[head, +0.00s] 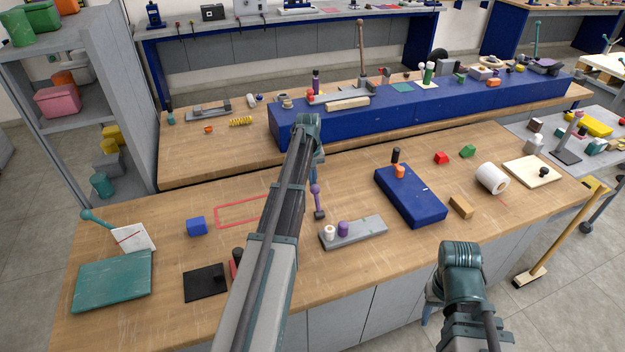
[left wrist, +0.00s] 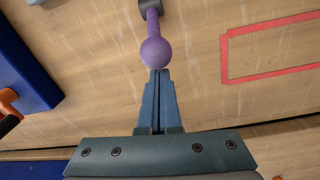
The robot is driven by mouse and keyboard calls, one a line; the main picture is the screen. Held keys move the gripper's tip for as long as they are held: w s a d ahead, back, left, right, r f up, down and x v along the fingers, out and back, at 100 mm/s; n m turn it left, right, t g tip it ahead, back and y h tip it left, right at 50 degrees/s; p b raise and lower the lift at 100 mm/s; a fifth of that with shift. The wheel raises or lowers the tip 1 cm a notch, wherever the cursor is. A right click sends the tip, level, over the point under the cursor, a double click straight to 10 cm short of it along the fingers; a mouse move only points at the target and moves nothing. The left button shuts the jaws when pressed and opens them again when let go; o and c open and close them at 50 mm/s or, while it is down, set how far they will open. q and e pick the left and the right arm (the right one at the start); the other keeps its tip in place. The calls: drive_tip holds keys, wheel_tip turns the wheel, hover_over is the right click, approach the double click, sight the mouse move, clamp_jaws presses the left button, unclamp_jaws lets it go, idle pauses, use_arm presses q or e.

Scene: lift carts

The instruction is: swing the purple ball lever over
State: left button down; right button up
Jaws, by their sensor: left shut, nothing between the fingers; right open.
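The purple ball lever (head: 315,190) stands on the wooden bench in the head view, with a dark base at its foot. The left wrist view shows its purple ball (left wrist: 155,51) and its shaft running up to the dark base. My left gripper (head: 317,172) is shut and empty at the ball. In the left wrist view its blue fingertips (left wrist: 160,73) lie right at the ball's lower edge; whether they touch is unclear. My right gripper (head: 428,312) is open, low by the front edge of the bench and mostly hidden behind its wrist.
A red taped outline (head: 235,213) lies left of the lever. A grey plate (head: 362,233) with white and purple pegs is at the right front. A blue block (head: 415,200) stands further right, and a blue cube (head: 196,226) at left. A long blue raised box (head: 400,115) stands behind.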

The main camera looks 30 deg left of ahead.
use_arm(q)
drive_tip(key=shift+s+d+r+y, duration=0.25)
drive_tip(key=shift+s+d+y, duration=0.05)
drive_tip(key=shift+d+t, duration=0.1)
drive_tip(key=shift+t, duration=0.3)
drive_tip(key=shift+s+d+r, duration=0.1)
drive_tip(key=shift+s+r, duration=0.05)
drive_tip(key=shift+s+d+r+t+y+p, duration=0.25)
drive_tip(key=shift+s+d+t+y+p, duration=0.15)
drive_tip(key=shift+s+d+y, duration=0.15)
drive_tip(key=s+d+t+y+b, duration=0.3)
drive_tip(key=s+d+y+b, duration=0.1)
drive_tip(key=s+d, duration=0.2)
drive_tip(key=shift+d+r, duration=0.2)
drive_tip(key=shift+d, duration=0.45)
drive_tip(key=shift+s+d+f, duration=0.1)
drive_tip(key=shift+s, duration=0.05)
